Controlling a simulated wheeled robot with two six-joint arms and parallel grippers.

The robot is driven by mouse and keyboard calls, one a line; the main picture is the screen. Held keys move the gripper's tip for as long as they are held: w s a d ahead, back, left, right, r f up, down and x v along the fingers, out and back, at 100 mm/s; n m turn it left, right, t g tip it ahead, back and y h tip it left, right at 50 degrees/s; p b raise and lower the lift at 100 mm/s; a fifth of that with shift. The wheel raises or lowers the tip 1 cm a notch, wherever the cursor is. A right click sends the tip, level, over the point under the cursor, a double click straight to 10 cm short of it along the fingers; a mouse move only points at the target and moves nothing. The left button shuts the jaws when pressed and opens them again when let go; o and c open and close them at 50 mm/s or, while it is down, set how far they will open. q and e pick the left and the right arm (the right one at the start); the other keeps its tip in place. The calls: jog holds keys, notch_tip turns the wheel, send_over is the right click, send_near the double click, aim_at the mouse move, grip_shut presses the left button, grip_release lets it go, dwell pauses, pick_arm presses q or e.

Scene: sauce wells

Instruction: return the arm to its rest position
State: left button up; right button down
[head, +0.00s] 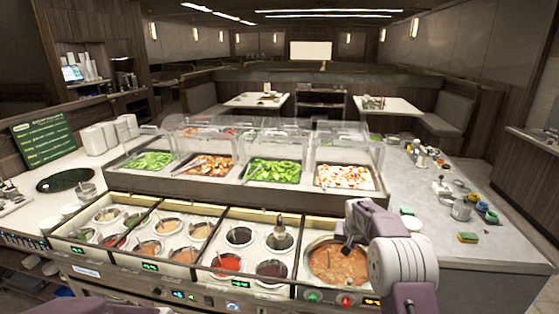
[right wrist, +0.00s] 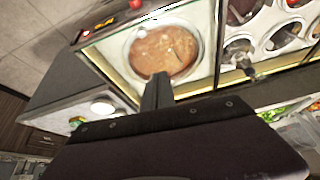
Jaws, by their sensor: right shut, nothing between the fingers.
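My right arm (head: 400,262) comes in from the lower right and bends over the right end of the sauce counter. My right gripper (head: 346,250) is shut and empty, and shows small and dark in front of the large round soup pot (head: 330,268). In the right wrist view the shut fingers (right wrist: 158,88) point toward the same pot (right wrist: 150,52) of orange-brown soup. The height of the fingertips above the soup is hard to tell. My left gripper is not in view.
Sauce wells (head: 239,237) with several ladles lie left of the pot. Behind them stands a salad bar with a clear guard (head: 345,150). The grey counter (head: 450,235) at right holds a sponge (head: 468,238), a metal cup (head: 461,210) and small bowls.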

jog(key=s+a+r, duration=0.4)
jog(key=s+a, duration=0.1)
jog(key=s, duration=0.1)
jog(key=s+a+f+n+g, duration=0.1)
jog(key=s+a+f, duration=0.1)
jog(key=s, duration=0.7)
jog(key=s+a+f+n+g+y+b, duration=0.1)
jog(key=s+f, duration=0.3)
jog(key=s, duration=0.6)
jog(key=s+a+f+n+g, duration=0.1)
jog(key=s+a+f+n, duration=0.1)
jog(key=s, duration=0.8)
jog(key=shift+a+f+g+y+b, duration=0.3)
jog(key=shift+f+g+y+b, duration=0.1)
jog(key=shift+f, duration=0.2)
jog(key=shift+s, duration=0.1)
